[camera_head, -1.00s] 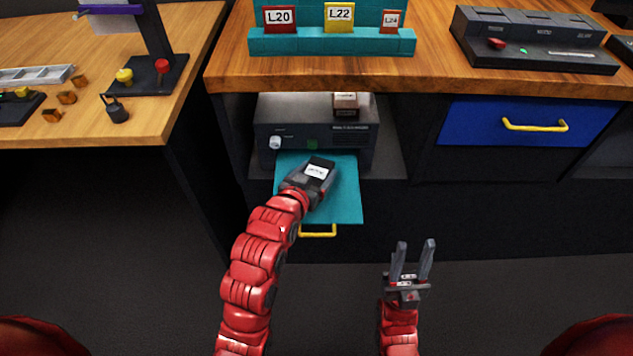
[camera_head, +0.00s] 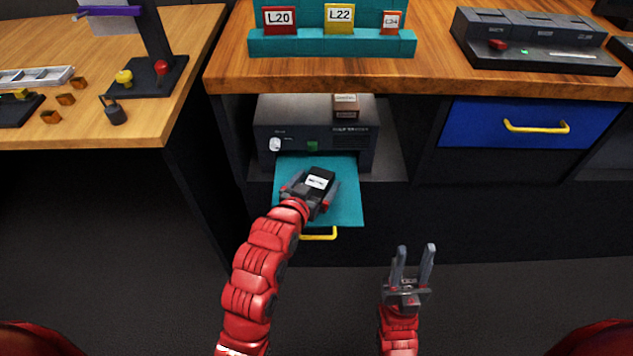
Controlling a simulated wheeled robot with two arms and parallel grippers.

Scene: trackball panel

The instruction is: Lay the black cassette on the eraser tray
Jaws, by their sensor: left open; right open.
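The black cassette (camera_head: 320,178), with a white label, lies over the teal eraser tray (camera_head: 347,208), which sticks out of the front of the eraser unit. It appears to rest on the tray, slightly turned, within the tray's edges. My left gripper (camera_head: 311,190) is open, its fingers on either side of the near part of the cassette; whether they touch it I cannot tell. The gripper hides the cassette's near end. My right gripper (camera_head: 414,252) is open and empty, over the floor in front of the cabinet.
The dark eraser unit (camera_head: 263,130) sits in a cabinet bay with a small brown box (camera_head: 345,106) on top. A yellow handle (camera_head: 319,236) shows below the tray. The wooden counter (camera_head: 420,80) overhangs the bay. A blue drawer (camera_head: 480,128) is at right.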

